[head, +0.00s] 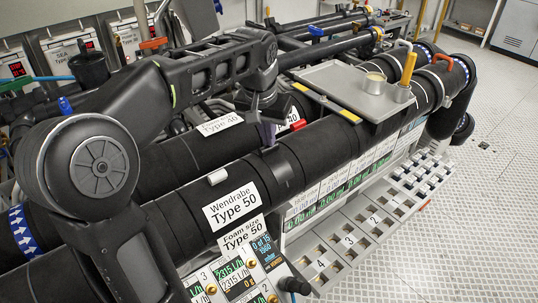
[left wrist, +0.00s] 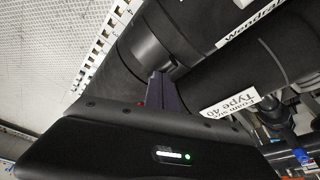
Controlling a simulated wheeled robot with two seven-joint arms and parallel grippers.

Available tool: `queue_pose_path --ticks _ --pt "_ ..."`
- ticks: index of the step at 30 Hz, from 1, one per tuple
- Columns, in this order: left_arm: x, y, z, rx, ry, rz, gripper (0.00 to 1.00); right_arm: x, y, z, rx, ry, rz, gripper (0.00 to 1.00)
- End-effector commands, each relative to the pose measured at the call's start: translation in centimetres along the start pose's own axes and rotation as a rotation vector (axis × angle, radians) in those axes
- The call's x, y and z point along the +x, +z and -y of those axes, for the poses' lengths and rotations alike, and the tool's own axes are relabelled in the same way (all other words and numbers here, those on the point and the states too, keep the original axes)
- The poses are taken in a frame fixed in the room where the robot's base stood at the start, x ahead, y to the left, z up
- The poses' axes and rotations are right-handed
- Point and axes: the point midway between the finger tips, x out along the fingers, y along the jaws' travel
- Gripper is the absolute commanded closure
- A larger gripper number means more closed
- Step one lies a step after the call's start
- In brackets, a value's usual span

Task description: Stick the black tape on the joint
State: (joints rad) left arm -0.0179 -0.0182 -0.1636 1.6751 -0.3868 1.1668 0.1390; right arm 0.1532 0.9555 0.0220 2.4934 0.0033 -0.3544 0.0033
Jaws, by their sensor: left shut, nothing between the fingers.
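My left gripper (head: 267,138) reaches down from my arm to the front black insulated pipe (head: 330,142). Its fingers are shut and empty, with the tips at or just above the pipe's upper side; I cannot tell whether they touch. The fingers also show in the left wrist view (left wrist: 164,90), over the same pipe. A smooth black band (head: 283,172) wraps the front pipe just below the fingertips, and it seems to lie over a joint. I cannot tell whether the band is the black tape. My right gripper is not in view.
A grey tray (head: 335,76) rests across the pipes, with a pale round tin or roll (head: 375,80) and a yellow-handled tool (head: 405,78). A second black pipe (head: 185,152) runs behind. Panels with numbered slots (head: 350,240) lie below.

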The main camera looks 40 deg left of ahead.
Motion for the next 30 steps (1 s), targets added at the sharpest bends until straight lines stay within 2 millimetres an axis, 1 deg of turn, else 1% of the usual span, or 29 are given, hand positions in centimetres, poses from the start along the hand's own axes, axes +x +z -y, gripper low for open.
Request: queue_pose_path --ticks 1,4,8,21,24,30 --pt "1.5 1.2 0.1 0.000 -0.005 0.045 1.00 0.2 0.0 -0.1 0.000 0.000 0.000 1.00" --pt "1.3 1.1 0.1 0.000 -0.005 0.045 1.00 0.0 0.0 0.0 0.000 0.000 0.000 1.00" --pt "0.4 0.9 0.1 0.000 -0.006 0.045 1.00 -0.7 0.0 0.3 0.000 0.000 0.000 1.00" --pt "-3.6 -0.5 -0.1 0.005 -0.003 0.031 1.00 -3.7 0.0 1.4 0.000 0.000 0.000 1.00" --pt "-4.0 -0.6 -0.1 0.005 -0.003 0.030 1.00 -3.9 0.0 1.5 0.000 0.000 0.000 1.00" --pt "-4.0 -0.6 -0.2 0.006 -0.002 0.027 1.00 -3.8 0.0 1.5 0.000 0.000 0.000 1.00"
